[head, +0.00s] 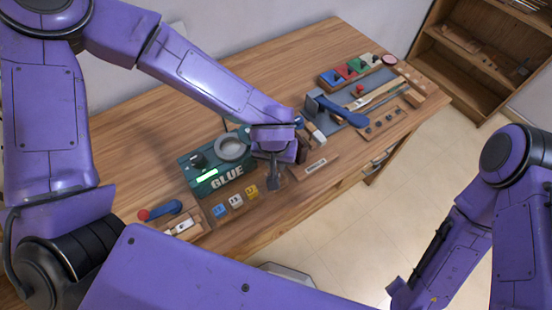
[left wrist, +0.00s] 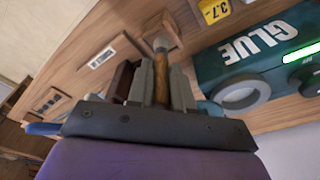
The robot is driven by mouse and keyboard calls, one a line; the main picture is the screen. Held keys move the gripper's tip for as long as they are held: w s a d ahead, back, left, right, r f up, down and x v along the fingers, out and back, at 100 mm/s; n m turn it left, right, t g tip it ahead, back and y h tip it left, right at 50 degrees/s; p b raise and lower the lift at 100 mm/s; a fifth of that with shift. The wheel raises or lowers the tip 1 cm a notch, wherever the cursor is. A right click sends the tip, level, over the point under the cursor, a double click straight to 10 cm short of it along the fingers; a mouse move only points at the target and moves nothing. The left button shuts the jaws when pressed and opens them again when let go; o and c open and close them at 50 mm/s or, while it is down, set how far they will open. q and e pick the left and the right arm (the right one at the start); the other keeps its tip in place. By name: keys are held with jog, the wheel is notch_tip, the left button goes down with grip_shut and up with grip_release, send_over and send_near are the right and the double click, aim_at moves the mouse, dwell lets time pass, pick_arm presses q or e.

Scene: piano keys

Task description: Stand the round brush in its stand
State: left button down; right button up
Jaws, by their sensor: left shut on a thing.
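My left gripper (head: 273,165) is low over the front middle of the table, just right of the glue box. In the left wrist view my left gripper (left wrist: 162,85) is shut on the round brush (left wrist: 160,82), by its brown wooden handle. The brush's rounded grey end (left wrist: 162,44) points away from the gripper, towards the table; in the head view it points down (head: 273,183). I cannot tell if it touches the wood. A dark brown block (left wrist: 122,80) is beside one finger. I cannot make out the stand for certain. My right gripper is out of view.
The green glue box (head: 217,172) with a grey ring stands left of the gripper. Small numbered blocks (head: 235,201) lie in front of it. A labelled wooden strip (head: 315,165) lies to the right. A blue-handled tool (head: 342,110) and a grey tray are further right. The table's back left is clear.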

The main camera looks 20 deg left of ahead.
pick_arm(q)
jog(key=shift+f+b, duration=0.3)
jog(key=shift+f, duration=1.55)
dwell(1.7)
jog(key=c, duration=0.5)
grip_release()
jog(key=shift+c, duration=0.2)
notch_tip(320, 180, up, 5)
jog(key=p, duration=0.6)
jog(key=shift+r+p, duration=1.1)
jog(key=shift+p, duration=0.3)
jog(key=shift+f, duration=0.1)
